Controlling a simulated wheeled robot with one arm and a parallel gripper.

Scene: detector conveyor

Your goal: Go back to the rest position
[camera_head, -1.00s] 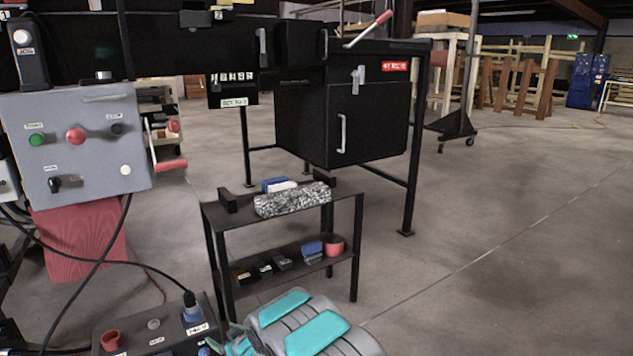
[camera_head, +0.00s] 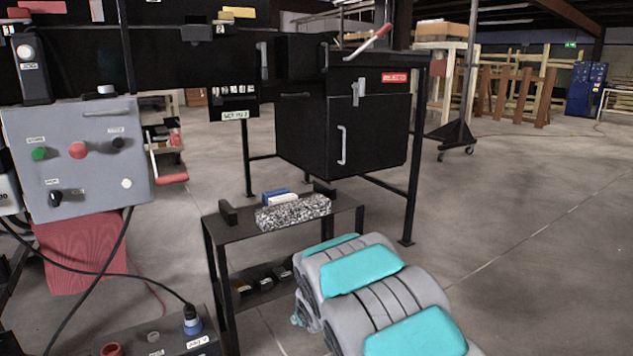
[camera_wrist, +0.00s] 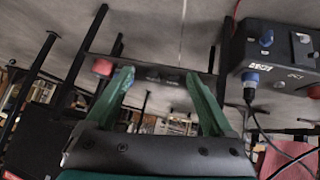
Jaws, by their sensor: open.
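My gripper (camera_wrist: 157,82) shows in the wrist view with its two green fingers spread apart and nothing between them. The wrist view is tilted, with a black shelf and dark frame legs beyond the fingers. In the head view my grey and teal arm stands at the lower middle, in front of the right side of the small black shelf stand (camera_head: 228,239). The gripper itself is hidden in the head view.
A speckled block (camera_head: 293,213) and a blue-and-white item (camera_head: 279,197) lie on the stand's top. A black cabinet (camera_head: 375,130) stands behind. A grey button panel (camera_head: 82,190) and a black connector box (camera_head: 165,335) are at left.

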